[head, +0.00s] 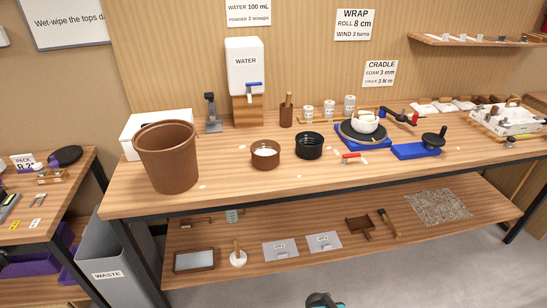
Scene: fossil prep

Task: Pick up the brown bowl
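The brown bowl (265,161) stands upright on the wooden workbench (225,183), left of the middle of the head view. It is small and round, and something white lies inside it. A black ribbed bowl (309,147) stands close to its right, with a narrow gap.
A tall brown bucket (167,158) stands left of the bowl. Behind are a water dispenser (246,68) and a dark brown holder (286,112). A blue-based turntable (362,141) stands to the right. Bench in front of the bowl is mostly clear. A grey waste bin (115,258) stands below left.

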